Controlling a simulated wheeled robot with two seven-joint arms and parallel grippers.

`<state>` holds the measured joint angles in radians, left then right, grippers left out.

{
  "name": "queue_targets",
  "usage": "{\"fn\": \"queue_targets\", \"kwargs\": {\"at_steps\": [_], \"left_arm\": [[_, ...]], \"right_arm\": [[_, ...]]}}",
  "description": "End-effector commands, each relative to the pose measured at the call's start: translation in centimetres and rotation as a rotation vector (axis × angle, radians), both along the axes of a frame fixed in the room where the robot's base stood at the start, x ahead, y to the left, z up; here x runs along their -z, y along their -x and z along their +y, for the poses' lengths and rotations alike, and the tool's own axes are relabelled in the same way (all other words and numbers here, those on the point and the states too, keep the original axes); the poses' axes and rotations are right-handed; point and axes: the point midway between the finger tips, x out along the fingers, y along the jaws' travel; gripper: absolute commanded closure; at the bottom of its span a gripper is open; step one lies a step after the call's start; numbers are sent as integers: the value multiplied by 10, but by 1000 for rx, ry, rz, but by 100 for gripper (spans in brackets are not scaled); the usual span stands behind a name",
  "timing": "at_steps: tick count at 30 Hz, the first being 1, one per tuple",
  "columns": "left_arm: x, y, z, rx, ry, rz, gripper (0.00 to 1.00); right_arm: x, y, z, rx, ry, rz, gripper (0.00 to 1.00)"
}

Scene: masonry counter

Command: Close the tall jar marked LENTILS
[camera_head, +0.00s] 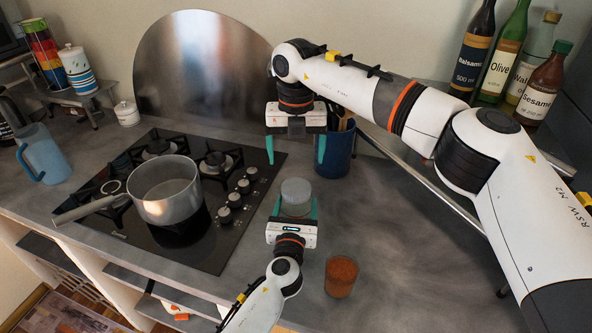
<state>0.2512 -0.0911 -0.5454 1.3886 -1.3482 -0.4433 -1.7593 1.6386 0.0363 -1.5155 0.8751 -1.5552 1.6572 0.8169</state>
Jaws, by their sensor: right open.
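A grey, round-topped cylinder (296,191) stands between the fingers of my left gripper (295,209), which appears shut on its sides. I cannot tell whether its grey top is a lid or an open mouth. My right gripper (296,151) is open and empty, pointing down just behind and above the cylinder. A clear container with orange-red contents (341,276) stands apart at the front right; I see no lid on it. No LENTILS label is readable in this view.
A black hob (130,222) with a steel saucepan (166,195) is at left. A blue pot (337,160) of utensils stands behind the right gripper. Tall bottles (503,60) line the back right, and a blue jug (42,155) stands far left. The counter right of the orange-red container is clear.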

Motion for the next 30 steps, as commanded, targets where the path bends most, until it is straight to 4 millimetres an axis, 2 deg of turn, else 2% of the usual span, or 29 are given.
{"fn": "queue_targets", "kwargs": {"at_steps": [3,6,17,18,22,30], "left_arm": [[0,0,0,1,0,1,93],[0,0,0,1,0,1,93],[0,0,0,0,0,0,93],[0,0,0,1,0,0,24],[0,0,0,0,0,0,4],[0,1,0,0,0,0,4]], "right_arm": [[-20,0,0,0,0,-2,14],[-29,0,0,0,1,-1,14],[-34,0,0,-1,0,0,14],[-34,0,0,-1,0,0,14],[-34,0,0,-1,0,0,14],[-34,0,0,0,0,0,14]]}}
